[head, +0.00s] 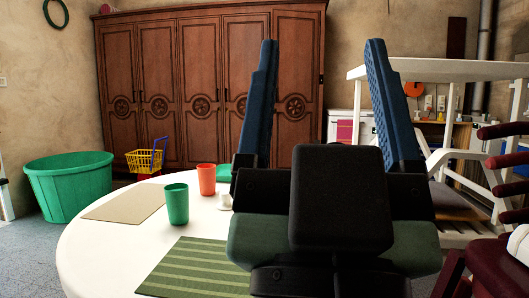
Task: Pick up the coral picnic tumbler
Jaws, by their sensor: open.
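The coral tumbler (207,179) stands upright on the white round table (110,240), behind and to the right of a green tumbler (177,204). My gripper (325,105) is in the foreground to the right of the coral tumbler, with its two blue fingers spread wide and pointing up in the picture. I see nothing between the fingers. The gripper appears much nearer to the camera than the tumbler, and the two are apart. My gripper and wrist hide the right part of the table.
A small white object (225,201) stands just right of the tumblers, partly hidden by my gripper. A beige placemat (125,203) and a green striped placemat (200,268) lie on the table. White chairs (465,185) stand at right. A green tub (70,187) is on the floor at left.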

